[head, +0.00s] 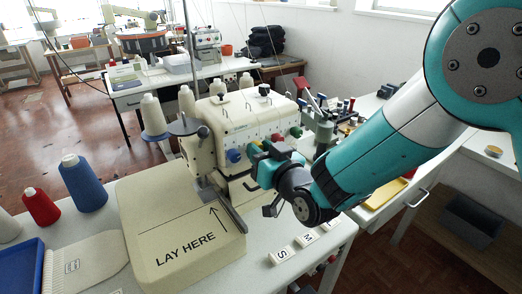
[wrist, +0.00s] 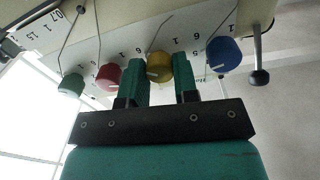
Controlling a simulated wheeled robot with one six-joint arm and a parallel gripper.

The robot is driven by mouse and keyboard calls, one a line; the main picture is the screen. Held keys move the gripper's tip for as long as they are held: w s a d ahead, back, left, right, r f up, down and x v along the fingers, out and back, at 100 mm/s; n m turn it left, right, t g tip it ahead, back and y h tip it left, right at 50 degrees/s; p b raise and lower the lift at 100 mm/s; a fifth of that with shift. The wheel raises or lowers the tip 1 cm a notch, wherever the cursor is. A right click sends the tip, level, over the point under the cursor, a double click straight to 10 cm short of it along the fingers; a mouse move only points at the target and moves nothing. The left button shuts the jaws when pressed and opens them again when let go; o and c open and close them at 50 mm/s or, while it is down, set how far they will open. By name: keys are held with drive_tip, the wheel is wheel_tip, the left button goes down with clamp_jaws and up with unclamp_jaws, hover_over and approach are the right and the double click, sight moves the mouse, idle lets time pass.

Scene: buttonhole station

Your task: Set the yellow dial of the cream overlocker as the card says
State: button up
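The cream overlocker (head: 245,112) stands on the white table with a row of coloured dials on its front. In the wrist view the yellow dial (wrist: 159,66) sits between the two teal fingers of my gripper (wrist: 161,76), which reach up on either side of it. A pale mark shows on the dial's lower left. The dial about fills the gap; whether the fingers touch it I cannot tell. In the head view my gripper (head: 266,163) is at the machine's front and mostly hides the yellow dial. I see no readable setting card.
In the wrist view the blue dial (wrist: 224,52) is right of my gripper, the red dial (wrist: 108,75) close on its left, the green dial (wrist: 70,86) farther left. A silver lever (wrist: 258,75) hangs at right. Lettered tiles (head: 283,255) lie on the table below my arm.

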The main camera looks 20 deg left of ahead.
drive_tip(key=shift+f+b, duration=0.15)
drive_tip(key=shift+b, duration=0.35)
drive_tip(key=n+b, duration=0.1)
drive_tip(key=b, duration=0.2)
drive_tip(key=shift+f+n, duration=0.15)
drive_tip(key=shift+n, duration=0.25)
drive_tip(key=n+b, duration=0.2)
drive_tip(key=b, duration=0.2)
drive_tip(key=shift+f+n, duration=0.1)
drive_tip(key=shift+n, duration=0.2)
drive_tip(key=n+b, duration=0.2)
drive_tip(key=b, duration=0.2)
drive_tip(key=shift+n, duration=0.3)
drive_tip(key=n+b, duration=0.2)
drive_tip(key=b, duration=0.1)
drive_tip(key=shift+r+n, duration=0.3)
drive_tip(key=shift+n, duration=0.1)
drive_tip(key=shift+r, duration=0.1)
drive_tip(key=o, duration=0.9)
